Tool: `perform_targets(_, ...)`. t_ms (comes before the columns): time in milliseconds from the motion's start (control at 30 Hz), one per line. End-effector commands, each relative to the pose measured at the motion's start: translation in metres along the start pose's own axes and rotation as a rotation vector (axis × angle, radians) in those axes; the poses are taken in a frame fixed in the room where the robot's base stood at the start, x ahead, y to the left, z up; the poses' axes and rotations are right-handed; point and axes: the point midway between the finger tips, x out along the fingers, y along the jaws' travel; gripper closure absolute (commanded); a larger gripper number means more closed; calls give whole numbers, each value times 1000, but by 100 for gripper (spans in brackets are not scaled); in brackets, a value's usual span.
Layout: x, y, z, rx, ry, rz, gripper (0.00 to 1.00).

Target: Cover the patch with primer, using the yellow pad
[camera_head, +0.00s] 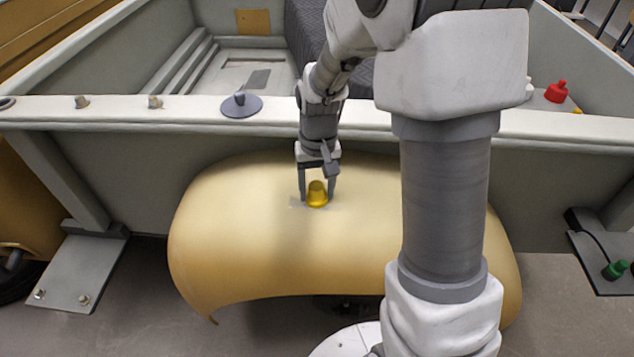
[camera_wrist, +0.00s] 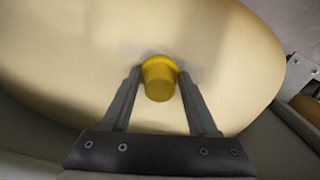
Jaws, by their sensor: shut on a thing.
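My gripper (camera_head: 317,187) is shut on the yellow pad (camera_head: 317,195), a small round knob-like piece between the two fingers. In the wrist view the yellow pad (camera_wrist: 159,80) sits between the fingertips of my gripper (camera_wrist: 158,84). The pad is at the top of a curved cream shell (camera_head: 235,230), and seems to touch it or hover just above; I cannot tell which. A pale greyish patch (camera_head: 297,203) shows on the shell beside the pad, mostly to its left. Part of the patch is hidden by the pad and fingers.
A grey wall with a white rail (camera_head: 370,117) runs behind the shell. A grey disc with a knob (camera_head: 241,104) lies on the rail. A red-capped item (camera_head: 556,92) stands at the right. A green-capped item (camera_head: 615,270) stands on a dark shelf (camera_head: 605,285) at the far right.

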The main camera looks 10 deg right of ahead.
Motion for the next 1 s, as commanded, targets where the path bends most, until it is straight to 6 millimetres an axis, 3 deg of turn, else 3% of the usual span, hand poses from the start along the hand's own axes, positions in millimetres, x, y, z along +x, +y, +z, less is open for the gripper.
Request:
perform_targets(500, 3, -8, 33, 0, -4, 0, 85)
perform_targets(1000, 2, -32, 27, -1, -4, 0, 85)
